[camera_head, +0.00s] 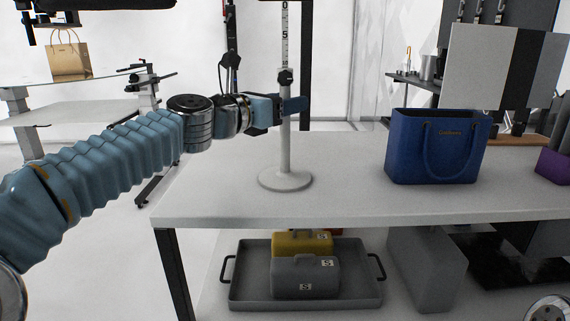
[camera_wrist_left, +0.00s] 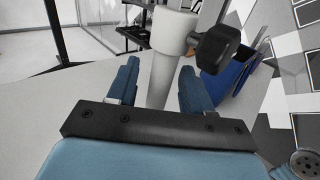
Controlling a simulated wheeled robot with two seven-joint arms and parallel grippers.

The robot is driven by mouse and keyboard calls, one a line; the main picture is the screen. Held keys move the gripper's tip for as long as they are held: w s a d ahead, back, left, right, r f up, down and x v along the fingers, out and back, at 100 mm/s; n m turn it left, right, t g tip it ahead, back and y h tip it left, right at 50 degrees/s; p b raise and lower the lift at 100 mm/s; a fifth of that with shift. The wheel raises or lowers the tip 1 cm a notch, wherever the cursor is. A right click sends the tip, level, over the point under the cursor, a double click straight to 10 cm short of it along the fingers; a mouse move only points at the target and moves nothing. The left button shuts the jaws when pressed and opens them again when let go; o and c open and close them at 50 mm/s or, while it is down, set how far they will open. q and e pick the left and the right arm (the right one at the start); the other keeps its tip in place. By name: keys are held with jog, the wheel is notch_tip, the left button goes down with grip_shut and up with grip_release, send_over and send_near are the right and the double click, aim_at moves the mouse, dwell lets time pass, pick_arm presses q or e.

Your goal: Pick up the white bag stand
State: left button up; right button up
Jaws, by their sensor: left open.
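The white bag stand (camera_head: 285,152) stands upright on the table, with a round white base, a pole and a dark clamp knob high on it. My left gripper (camera_head: 292,105) is at the pole, just below the knob. In the left wrist view the white pole (camera_wrist_left: 159,80) rises between the two open fingers of my left gripper (camera_wrist_left: 158,85), with a white collar and the black knob (camera_wrist_left: 216,48) beyond them. I cannot tell whether either finger touches the pole. My right gripper is not in view.
A blue handbag (camera_head: 437,147) stands on the white table (camera_head: 340,208) to the right of the stand. A grey tray (camera_head: 355,290) with toolbox-like cases sits on the shelf below. A tan bag (camera_head: 68,57) is far left. The tabletop between stand and handbag is clear.

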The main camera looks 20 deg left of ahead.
pick_arm(q)
grip_shut()
jog(key=shift+r, duration=0.15)
dwell(0.4)
